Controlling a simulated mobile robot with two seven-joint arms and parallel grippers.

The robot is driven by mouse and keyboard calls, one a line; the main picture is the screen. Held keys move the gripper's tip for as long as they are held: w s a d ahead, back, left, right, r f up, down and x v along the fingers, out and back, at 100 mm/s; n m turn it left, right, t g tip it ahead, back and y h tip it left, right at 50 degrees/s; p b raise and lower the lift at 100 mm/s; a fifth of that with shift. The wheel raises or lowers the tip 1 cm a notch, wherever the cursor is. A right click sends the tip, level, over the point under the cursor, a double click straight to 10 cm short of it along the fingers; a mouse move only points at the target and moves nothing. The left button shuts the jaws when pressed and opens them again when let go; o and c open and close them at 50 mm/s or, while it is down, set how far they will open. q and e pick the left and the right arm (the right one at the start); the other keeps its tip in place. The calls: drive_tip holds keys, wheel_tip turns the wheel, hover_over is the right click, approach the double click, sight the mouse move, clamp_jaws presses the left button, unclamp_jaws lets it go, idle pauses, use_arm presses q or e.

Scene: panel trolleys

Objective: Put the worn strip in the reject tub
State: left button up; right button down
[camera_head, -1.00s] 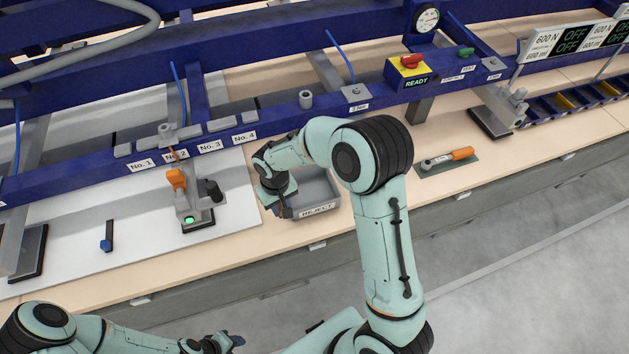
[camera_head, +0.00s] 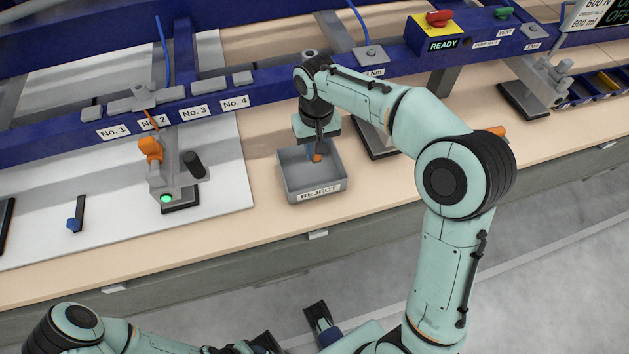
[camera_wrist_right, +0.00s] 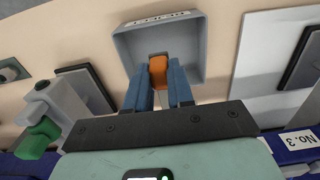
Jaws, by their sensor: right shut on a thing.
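The grey reject tub (camera_head: 318,193), labelled REJECT, stands on the bench to the right of the white board. My right gripper (camera_head: 318,150) points down over the tub. It is shut on a small orange piece (camera_head: 317,158), seemingly the worn strip; the fingers hide much of it. In the right wrist view, the orange piece (camera_wrist_right: 158,70) sits between the blue fingers of the right gripper (camera_wrist_right: 160,88), in front of the open tub (camera_wrist_right: 192,55). I cannot tell whether it touches the tub. My left gripper (camera_head: 262,345) is at the bottom edge, partly cut off.
A clamp with an orange handle (camera_head: 150,149) and green light stands on the white board (camera_head: 110,225). A blue-ended dark strip (camera_head: 75,215) lies on that board. A blue rail (camera_head: 270,88) runs behind the tub. A dark plate (camera_head: 378,140) is right of the tub.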

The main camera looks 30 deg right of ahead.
wheel_tip(320, 180, down, 15)
drive_tip(key=shift+r+b, duration=0.1)
drive_tip(key=shift+b, duration=0.85)
drive_tip(key=shift+f, duration=0.25)
drive_tip(key=c, duration=1)
unclamp_jaws()
drive_tip(key=shift+r, duration=0.1)
drive_tip(key=shift+w+r, duration=0.1)
drive_tip(key=shift+r, duration=0.25)
wheel_tip(320, 180, up, 12)
drive_tip(key=shift+f+p, duration=0.2)
drive_tip(key=shift+p, duration=0.65)
